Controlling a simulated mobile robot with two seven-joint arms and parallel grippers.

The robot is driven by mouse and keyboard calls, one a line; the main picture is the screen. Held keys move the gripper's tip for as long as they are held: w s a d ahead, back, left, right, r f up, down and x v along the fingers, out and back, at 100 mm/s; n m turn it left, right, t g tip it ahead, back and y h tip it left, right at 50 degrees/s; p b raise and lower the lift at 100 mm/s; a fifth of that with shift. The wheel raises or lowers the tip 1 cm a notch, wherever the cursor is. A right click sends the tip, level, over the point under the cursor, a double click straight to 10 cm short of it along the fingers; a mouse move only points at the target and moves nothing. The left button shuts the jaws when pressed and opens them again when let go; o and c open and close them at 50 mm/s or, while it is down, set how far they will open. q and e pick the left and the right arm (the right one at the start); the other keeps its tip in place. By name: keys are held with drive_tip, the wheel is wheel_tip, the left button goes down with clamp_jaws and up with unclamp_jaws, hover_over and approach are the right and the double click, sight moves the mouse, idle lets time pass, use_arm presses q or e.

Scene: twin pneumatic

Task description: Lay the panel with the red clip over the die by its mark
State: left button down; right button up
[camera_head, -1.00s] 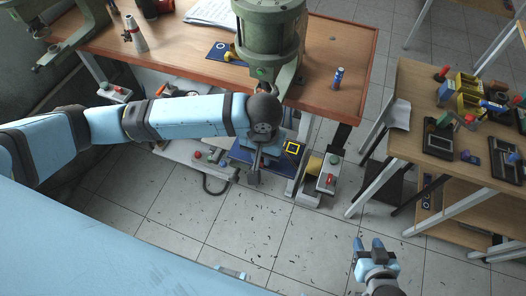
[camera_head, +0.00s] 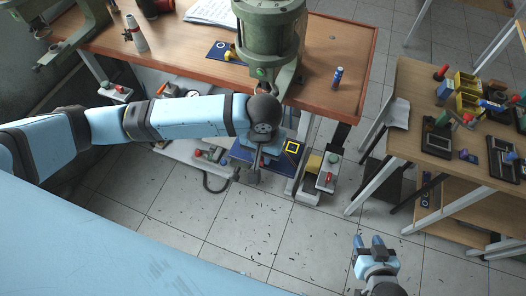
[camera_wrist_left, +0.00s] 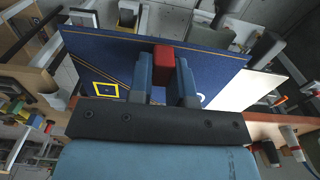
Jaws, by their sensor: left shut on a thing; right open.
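The dark blue panel (camera_head: 240,153) has a yellow square mark and shows beyond my left forearm in the head view, in front of the bench. My left gripper (camera_wrist_left: 166,72) is shut on its red clip (camera_wrist_left: 163,57) in the left wrist view. There the blue panel (camera_wrist_left: 105,51) spreads behind the fingers, with the yellow square at left and part of a white mark by the right finger. My arm hides part of the panel in the head view. My right gripper (camera_head: 369,242) is open and empty over the floor. I cannot make out the die.
A green press (camera_head: 268,35) stands on the wooden bench (camera_head: 335,55), beside another blue panel (camera_head: 216,51) with a yellow clip. Control boxes with coloured buttons (camera_head: 325,175) sit low by the bench. A table (camera_head: 405,140) with trays and tools stands right. The floor between is clear apart from shavings.

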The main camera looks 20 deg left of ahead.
use_arm(q)
drive_tip(key=shift+p, duration=0.75)
drive_tip(key=shift+f, duration=0.25)
idle(0.8)
drive_tip(key=c, duration=1)
unclamp_jaws()
wheel_tip(320, 180, up, 14)
drive_tip(key=shift+f, duration=0.15)
